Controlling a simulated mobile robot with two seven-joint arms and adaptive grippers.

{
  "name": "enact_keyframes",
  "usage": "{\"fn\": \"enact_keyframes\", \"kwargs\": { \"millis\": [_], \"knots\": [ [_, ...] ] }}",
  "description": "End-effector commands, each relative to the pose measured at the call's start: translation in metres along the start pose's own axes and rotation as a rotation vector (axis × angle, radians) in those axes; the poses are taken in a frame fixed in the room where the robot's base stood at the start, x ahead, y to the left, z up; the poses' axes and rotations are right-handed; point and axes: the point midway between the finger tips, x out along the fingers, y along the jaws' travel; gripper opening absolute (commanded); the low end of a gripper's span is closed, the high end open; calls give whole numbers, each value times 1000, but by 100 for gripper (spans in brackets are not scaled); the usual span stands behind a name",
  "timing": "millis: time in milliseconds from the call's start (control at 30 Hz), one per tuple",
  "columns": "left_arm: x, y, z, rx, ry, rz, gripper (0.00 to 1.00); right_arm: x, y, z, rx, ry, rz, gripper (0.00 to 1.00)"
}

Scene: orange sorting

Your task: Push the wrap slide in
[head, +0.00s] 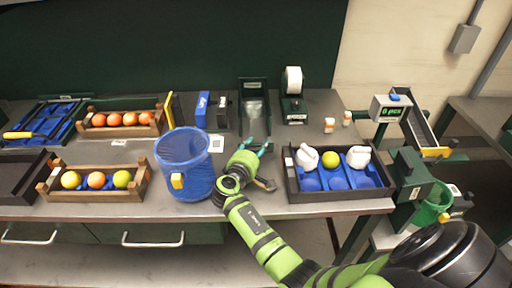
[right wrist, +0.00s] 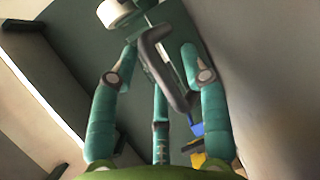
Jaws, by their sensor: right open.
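The wrap station (head: 254,92) is a dark green upright frame with a pale grey part in its middle, at the back centre of the bench. I take the dark grey bent handle (right wrist: 165,68) in the right wrist view to be its slide's handle. It stands against a dark green plate (right wrist: 215,75). My right gripper (head: 255,146) is just in front of the station, its teal fingers pointing at it. In the wrist view the fingers (right wrist: 160,65) are spread, with the handle between them. I cannot tell if they touch it. My left gripper is not in view.
A blue mesh basket (head: 185,148) stands left of my right gripper. A dark tray (head: 340,194) with white items and a yellow ball is to the right. A white-roll dispenser (head: 293,103) stands behind it. Orange crates (head: 96,196) are at the left.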

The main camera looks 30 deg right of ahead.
Motion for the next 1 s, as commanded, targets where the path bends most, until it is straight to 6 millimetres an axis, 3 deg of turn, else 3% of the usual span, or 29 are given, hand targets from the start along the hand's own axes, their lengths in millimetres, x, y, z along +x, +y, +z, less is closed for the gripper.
{"fn": "enact_keyframes", "kwargs": {
  "millis": [133, 233, 267, 467, 800, 1000],
  "knots": [
    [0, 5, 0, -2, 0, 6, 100, 0, 0, 0, 0, 0, 0, 46],
    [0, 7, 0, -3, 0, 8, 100, 0, 0, 0, 0, 0, 0, 6],
    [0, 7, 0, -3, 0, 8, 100, 0, 0, 0, 0, 0, 0, 0],
    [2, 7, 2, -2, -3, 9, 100, 2, -1, -1, 2, 0, 0, 0],
    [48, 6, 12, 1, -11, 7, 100, 56, 8, -24, 4, 0, 4, 0],
    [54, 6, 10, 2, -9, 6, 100, 68, 15, -28, 2, 1, 0, 0]
  ]
}}
